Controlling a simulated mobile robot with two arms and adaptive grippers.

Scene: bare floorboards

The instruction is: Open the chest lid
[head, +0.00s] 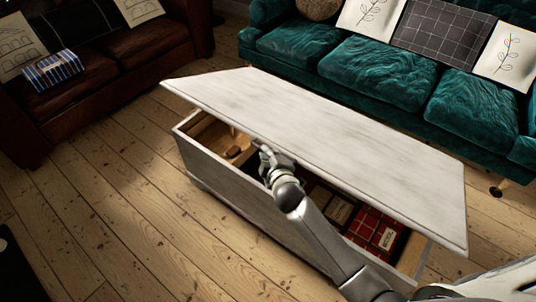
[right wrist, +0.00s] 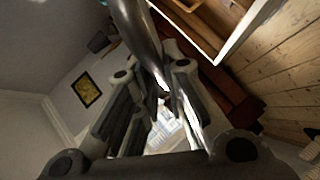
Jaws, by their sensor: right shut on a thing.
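The pale, whitewashed chest (head: 235,185) stands on the floorboards with its lid (head: 330,120) partly raised along the near side. My right gripper (head: 268,158) is at the lid's near edge, left of the middle. In the right wrist view, my right gripper (right wrist: 165,100) is shut on a dark, curved bar (right wrist: 140,30), which looks like the lid's handle. Its exact join to the lid is hidden. Through the gap a red plaid box (head: 375,230) and a wooden compartment (head: 212,138) show inside the chest. My left gripper is out of view.
A green sofa (head: 375,70) stands close behind the chest. A brown leather sofa (head: 130,60) with a striped box (head: 54,69) is at the left. Bare floorboards (head: 110,200) are clear at the front left.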

